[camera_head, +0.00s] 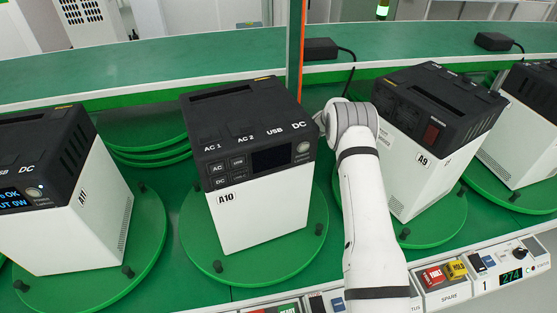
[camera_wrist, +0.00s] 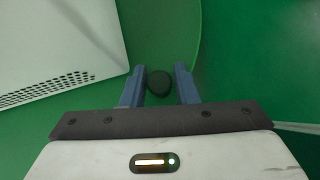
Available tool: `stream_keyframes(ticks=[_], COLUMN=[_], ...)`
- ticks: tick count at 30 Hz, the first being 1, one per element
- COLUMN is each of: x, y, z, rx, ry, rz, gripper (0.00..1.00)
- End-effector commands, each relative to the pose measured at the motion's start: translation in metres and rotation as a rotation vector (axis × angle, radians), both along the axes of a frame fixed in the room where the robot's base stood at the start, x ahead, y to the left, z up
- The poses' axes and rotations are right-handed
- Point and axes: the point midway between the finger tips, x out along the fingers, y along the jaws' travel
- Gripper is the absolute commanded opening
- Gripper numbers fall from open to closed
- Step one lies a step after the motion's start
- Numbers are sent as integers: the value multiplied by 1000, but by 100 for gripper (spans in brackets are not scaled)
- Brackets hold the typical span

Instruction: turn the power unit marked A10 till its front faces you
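The power unit marked A10 (camera_head: 262,213) is a white box with a black top, upright on a round green turntable (camera_head: 200,245). Its front, with a dark screen, buttons and the A10 label, shows toward the head camera, turned slightly aside. Black pegs stand on the turntable rim, one at front left (camera_head: 217,267) and one at right (camera_head: 318,229). In the wrist view my gripper (camera_wrist: 160,78) has its blue fingers apart, one on each side of a black peg (camera_wrist: 160,84), with narrow gaps seen. In the head view my arm hides the gripper. The white vented wall in the wrist view shows no label.
A control strip (camera_head: 470,275) with switches runs along the front edge.

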Motion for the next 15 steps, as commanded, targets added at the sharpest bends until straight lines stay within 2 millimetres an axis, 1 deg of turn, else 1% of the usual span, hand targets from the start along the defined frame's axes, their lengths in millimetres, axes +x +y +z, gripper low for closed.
stream_keyframes(ticks=[1, 10, 15], x=[0, 0, 0], y=[0, 1, 1], z=[0, 1, 1], rx=[0, 0, 0], ry=[0, -1, -1], rz=[0, 1, 1], gripper=[25, 1, 0])
